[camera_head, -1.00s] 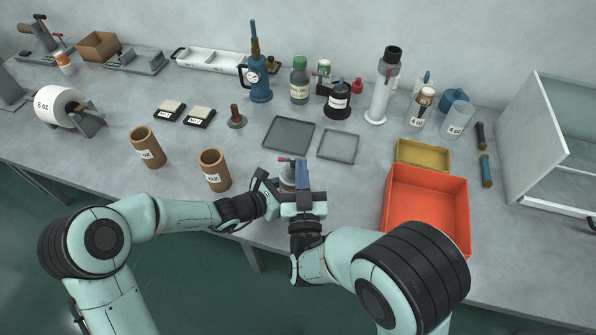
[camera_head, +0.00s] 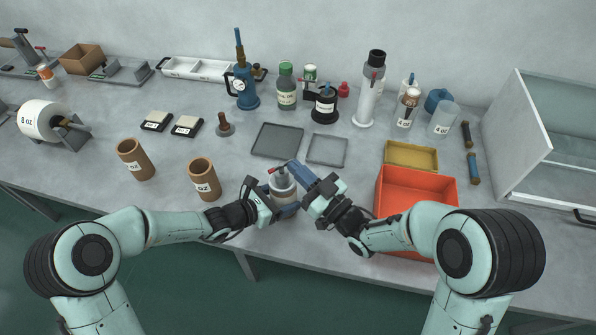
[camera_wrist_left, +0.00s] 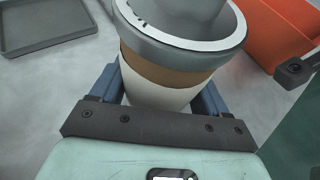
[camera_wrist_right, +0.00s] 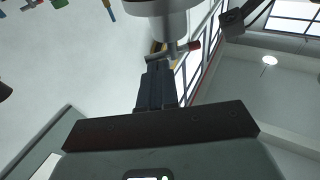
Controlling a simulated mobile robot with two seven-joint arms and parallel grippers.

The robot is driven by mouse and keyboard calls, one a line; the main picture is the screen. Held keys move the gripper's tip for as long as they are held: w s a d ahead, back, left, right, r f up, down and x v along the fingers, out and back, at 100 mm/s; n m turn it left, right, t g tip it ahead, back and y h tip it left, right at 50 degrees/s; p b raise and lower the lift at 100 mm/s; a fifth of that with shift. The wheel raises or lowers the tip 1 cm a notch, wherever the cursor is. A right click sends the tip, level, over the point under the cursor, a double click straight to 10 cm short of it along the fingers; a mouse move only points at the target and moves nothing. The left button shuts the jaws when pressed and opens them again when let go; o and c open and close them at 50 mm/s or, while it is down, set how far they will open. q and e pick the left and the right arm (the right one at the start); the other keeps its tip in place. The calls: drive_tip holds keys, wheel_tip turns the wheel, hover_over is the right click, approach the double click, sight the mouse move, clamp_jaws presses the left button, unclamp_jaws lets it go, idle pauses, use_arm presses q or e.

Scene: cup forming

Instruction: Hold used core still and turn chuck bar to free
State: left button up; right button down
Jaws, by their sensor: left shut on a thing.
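The used core (camera_head: 283,197), a white and brown cup-shaped roll, stands near the table's front edge. It is topped by a grey chuck (camera_head: 281,181) with a thin red-tipped chuck bar (camera_head: 273,170). My left gripper (camera_head: 278,204) is shut around the core; the left wrist view shows a blue finger on each side of the core (camera_wrist_left: 165,78) below the grey chuck rim (camera_wrist_left: 205,48). My right gripper (camera_head: 294,170) reaches in from the right. In the right wrist view its blue fingers (camera_wrist_right: 157,82) look close together, tips at the chuck bar (camera_wrist_right: 180,52), which runs across them.
An orange bin (camera_head: 412,190) stands close to the right arm, with a yellow tray (camera_head: 411,156) behind it. Two grey trays (camera_head: 277,140) (camera_head: 327,150) lie behind the core. Two brown tubes (camera_head: 135,160) (camera_head: 204,180) stand left of it.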

drive_tip(key=w+n+g+y, duration=0.1)
drive_tip(key=n+g+y, duration=0.1)
drive_tip(key=g, duration=0.1)
drive_tip(key=w+n+g+y, duration=0.1)
drive_tip(key=n+g+y, duration=0.1)
drive_tip(key=n+g, duration=0.1)
drive_tip(key=w+n+g+y, duration=0.1)
drive_tip(key=n+g+y, duration=0.1)
drive_tip(key=g, duration=0.3)
drive_tip(key=shift+w+d+n+y, duration=0.1)
drive_tip(key=shift+w+n+y, duration=0.2)
drive_tip(key=shift+y, duration=0.1)
drive_tip(key=shift+w, duration=0.2)
idle(1.2)
